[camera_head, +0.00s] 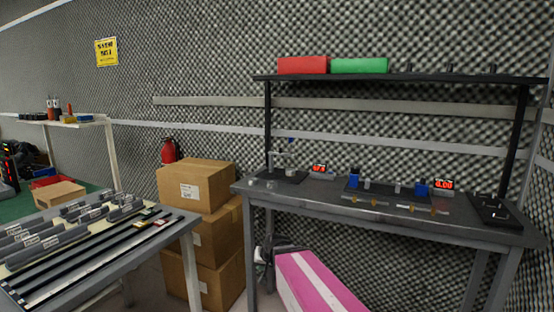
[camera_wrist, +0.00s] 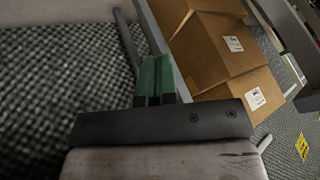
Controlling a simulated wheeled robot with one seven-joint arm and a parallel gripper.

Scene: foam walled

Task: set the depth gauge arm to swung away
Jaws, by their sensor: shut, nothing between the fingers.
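The workbench (camera_head: 330,195) stands against the foam wall on the right in the head view. At its left end is a small gauge stand (camera_head: 283,160) on a dark base. A red digital readout (camera_head: 319,169) is beside it, and another readout (camera_head: 444,184) is further right. Blue blocks (camera_head: 354,181) and small metal pieces lie between. The depth gauge arm is too small to single out, and its position cannot be told. My gripper (camera_wrist: 157,65) has its green-tipped fingers together, with nothing between them. It is away from the bench's instruments, which the wrist view does not show.
Stacked cardboard boxes (camera_head: 195,187) stand left of the bench and also show in the wrist view (camera_wrist: 214,45). A black shelf (camera_head: 400,78) above the bench holds a red bin (camera_head: 303,65) and a green bin (camera_head: 359,65). A dark device (camera_head: 493,210) sits at the bench's right end.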

